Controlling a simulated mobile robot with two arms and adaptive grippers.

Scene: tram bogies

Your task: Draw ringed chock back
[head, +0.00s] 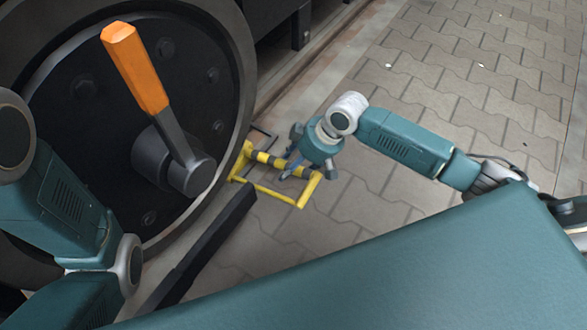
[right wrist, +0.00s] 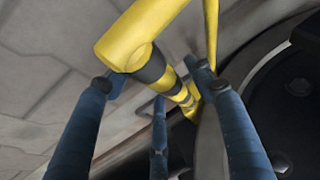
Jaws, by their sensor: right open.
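The chock shows as a yellow frame (head: 306,192) on the paving beside the big dark wheel. Its bar (head: 262,157) carries black rings. In the right wrist view the ringed bar (right wrist: 168,82) runs from a thick yellow end at the top down towards the wheel. My right gripper (head: 290,168) is over the frame, beside the ringed bar. In the right wrist view its blue fingers (right wrist: 160,88) are spread open, with the bar between or just beyond them. I cannot tell whether they touch it. My left arm shows at the left, but its gripper is out of view.
The wheel (head: 226,80) stands close on the left. An orange-handled lever (head: 135,65) sticks out from its hub. A long dark beam (head: 205,245) lies on the ground in front of the frame. The paving (head: 440,80) to the right and behind is clear.

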